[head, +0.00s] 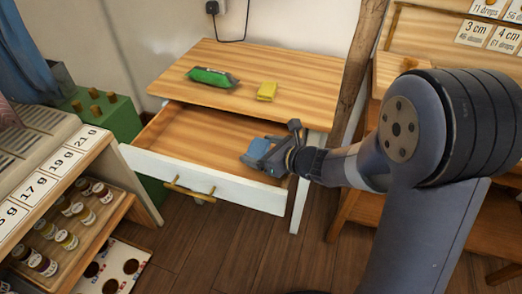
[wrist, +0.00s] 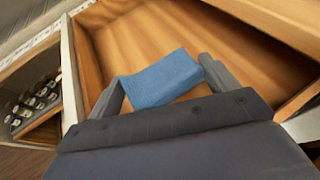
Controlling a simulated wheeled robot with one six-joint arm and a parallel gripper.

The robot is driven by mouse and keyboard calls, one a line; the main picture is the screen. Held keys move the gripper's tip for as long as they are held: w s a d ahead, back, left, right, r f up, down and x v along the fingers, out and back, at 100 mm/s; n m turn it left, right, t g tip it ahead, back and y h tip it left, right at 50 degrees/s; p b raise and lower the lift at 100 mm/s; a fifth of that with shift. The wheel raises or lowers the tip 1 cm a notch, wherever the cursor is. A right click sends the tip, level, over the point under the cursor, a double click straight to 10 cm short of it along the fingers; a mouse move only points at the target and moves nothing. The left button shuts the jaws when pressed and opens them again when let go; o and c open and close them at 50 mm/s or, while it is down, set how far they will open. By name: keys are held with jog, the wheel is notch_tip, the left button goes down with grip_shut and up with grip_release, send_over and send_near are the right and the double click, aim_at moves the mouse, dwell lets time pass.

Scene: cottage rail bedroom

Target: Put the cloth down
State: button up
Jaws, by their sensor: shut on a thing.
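A blue cloth (head: 258,151) is held by my gripper (head: 275,149) inside the right part of an open drawer (head: 190,129). In the wrist view the cloth (wrist: 160,80) sits between the two grey fingers of my gripper (wrist: 162,84), which are shut on it. The wooden drawer floor (wrist: 150,35) shows beyond the cloth. I cannot tell whether the cloth touches the drawer floor. The gripper hides part of the cloth in the head view.
A green packet (head: 213,77) and a yellow block (head: 267,91) lie on the wooden tabletop (head: 310,85) above the drawer. A rack with several small jars (head: 82,209) stands at the left. The drawer's left part is empty. A wooden post (head: 357,60) stands right of the table.

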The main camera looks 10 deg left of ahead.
jog(key=shift+s+d+f+b, duration=0.1)
jog(key=shift+s+f+b, duration=0.1)
jog(key=shift+f+b, duration=0.55)
jog(key=o, duration=0.9)
jog(key=shift+r+p, duration=0.75)
jog(key=shift+p, duration=0.25)
jog(key=p+v, duration=0.2)
jog(key=v, duration=0.9)
jog(key=shift+d+r, duration=0.3)
jog(key=shift+r, duration=0.05)
